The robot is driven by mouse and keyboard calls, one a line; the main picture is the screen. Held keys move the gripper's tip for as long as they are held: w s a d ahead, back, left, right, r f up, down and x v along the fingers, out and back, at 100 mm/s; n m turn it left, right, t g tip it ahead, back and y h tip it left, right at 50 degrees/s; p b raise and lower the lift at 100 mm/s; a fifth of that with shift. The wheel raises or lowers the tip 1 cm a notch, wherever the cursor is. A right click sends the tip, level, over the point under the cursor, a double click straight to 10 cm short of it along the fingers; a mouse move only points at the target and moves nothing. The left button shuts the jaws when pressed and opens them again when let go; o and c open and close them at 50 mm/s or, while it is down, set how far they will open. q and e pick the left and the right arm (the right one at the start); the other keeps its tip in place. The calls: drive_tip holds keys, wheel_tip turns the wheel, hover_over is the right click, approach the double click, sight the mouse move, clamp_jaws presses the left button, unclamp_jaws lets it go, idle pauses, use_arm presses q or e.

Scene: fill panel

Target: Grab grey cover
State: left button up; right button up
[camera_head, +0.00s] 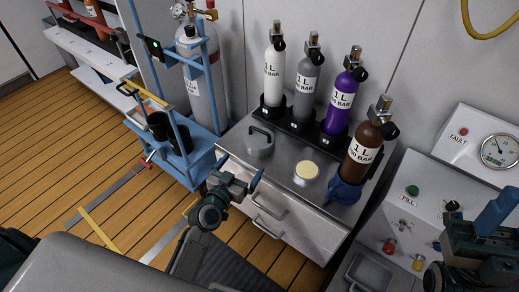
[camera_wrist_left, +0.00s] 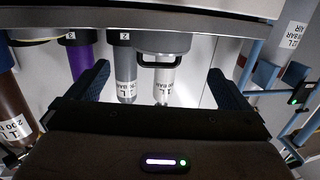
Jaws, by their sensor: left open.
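The grey cover (camera_head: 259,141) is a round lid with a dark arched handle. It sits on the left part of the metal cabinet top (camera_head: 290,196), in front of the white bottle. In the left wrist view, which looks upside down, the grey cover (camera_wrist_left: 165,43) shows between the fingers, beyond their tips, with its handle toward me. My left gripper (camera_head: 236,172) is open and empty, in front of the cover and apart from it. Part of my right gripper (camera_head: 484,232) shows at the lower right, by the control panel; its opening is unclear.
White (camera_head: 274,72), grey (camera_head: 305,85), purple (camera_head: 342,100) and brown (camera_head: 364,150) bottles stand along the cabinet's back and right. A blue cart (camera_head: 190,160) stands left; a gauge panel (camera_head: 485,145) stands right.

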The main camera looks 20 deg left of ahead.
sight(252, 149)
use_arm(q)
drive_tip(key=w, duration=0.4)
drive_tip(key=shift+w+d+r, duration=0.25)
drive_tip(key=shift+d+r, duration=0.05)
drive_tip(key=shift+d, duration=0.05)
drive_tip(key=w, duration=0.4)
drive_tip(key=w+f, duration=0.1)
drive_tip(key=w, duration=0.1)
drive_tip(key=shift+w+d+f, duration=0.1)
drive_tip(key=shift+w+d, duration=0.05)
drive_tip(key=shift+d, duration=0.25)
drive_tip(key=c, duration=0.8)
drive_tip(key=shift+c, duration=0.2)
